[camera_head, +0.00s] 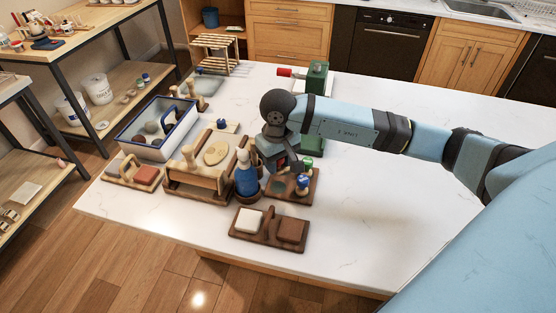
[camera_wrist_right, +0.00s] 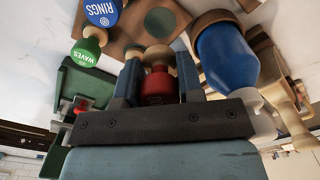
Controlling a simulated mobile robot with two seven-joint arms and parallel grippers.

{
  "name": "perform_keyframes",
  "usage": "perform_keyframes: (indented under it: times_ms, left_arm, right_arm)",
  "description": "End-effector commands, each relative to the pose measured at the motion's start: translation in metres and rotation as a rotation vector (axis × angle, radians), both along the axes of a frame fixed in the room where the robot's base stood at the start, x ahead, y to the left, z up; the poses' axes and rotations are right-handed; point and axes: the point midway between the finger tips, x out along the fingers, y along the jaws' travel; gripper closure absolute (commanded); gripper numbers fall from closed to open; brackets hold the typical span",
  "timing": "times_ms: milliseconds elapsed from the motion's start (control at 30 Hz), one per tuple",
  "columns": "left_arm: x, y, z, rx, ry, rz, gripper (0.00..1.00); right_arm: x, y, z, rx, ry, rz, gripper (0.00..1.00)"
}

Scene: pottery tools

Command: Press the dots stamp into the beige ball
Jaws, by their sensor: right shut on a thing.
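My right gripper (camera_head: 283,163) is above the wooden stamp stand (camera_head: 304,197). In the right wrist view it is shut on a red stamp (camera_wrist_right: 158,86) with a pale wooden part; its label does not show. The blue stamp marked RINGS (camera_wrist_right: 103,12) and the green stamp marked WAVES (camera_wrist_right: 87,50) are beside it, outside the fingers. I cannot surely pick out the beige ball. A pale round piece (camera_head: 216,153) lies on the wooden frame, and rounded lumps (camera_head: 152,127) are in the blue-rimmed tray. My left gripper is not in view.
A blue bottle (camera_head: 246,181) stands close left of my right gripper. A wooden holder (camera_head: 268,238) with a white and a brown block is in front. A green press (camera_head: 316,77) with a red handle is behind. The right side of the white table (camera_head: 420,190) is clear.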

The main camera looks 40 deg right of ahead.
Motion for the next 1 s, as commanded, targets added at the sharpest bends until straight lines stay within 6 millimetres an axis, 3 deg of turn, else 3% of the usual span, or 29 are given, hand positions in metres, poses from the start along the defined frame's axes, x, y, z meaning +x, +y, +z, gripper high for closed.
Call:
perform_keyframes:
  times_ms: [600, 1000]
  left_arm:
    - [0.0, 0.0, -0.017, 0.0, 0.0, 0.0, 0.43]
    - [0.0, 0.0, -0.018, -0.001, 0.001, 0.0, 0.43]
  right_arm:
    - [0.0, 0.0, -0.057, 0.001, 0.002, -0.001, 0.89]
    - [0.0, 0.0, -0.063, 0.0, 0.0, 0.0, 0.89]
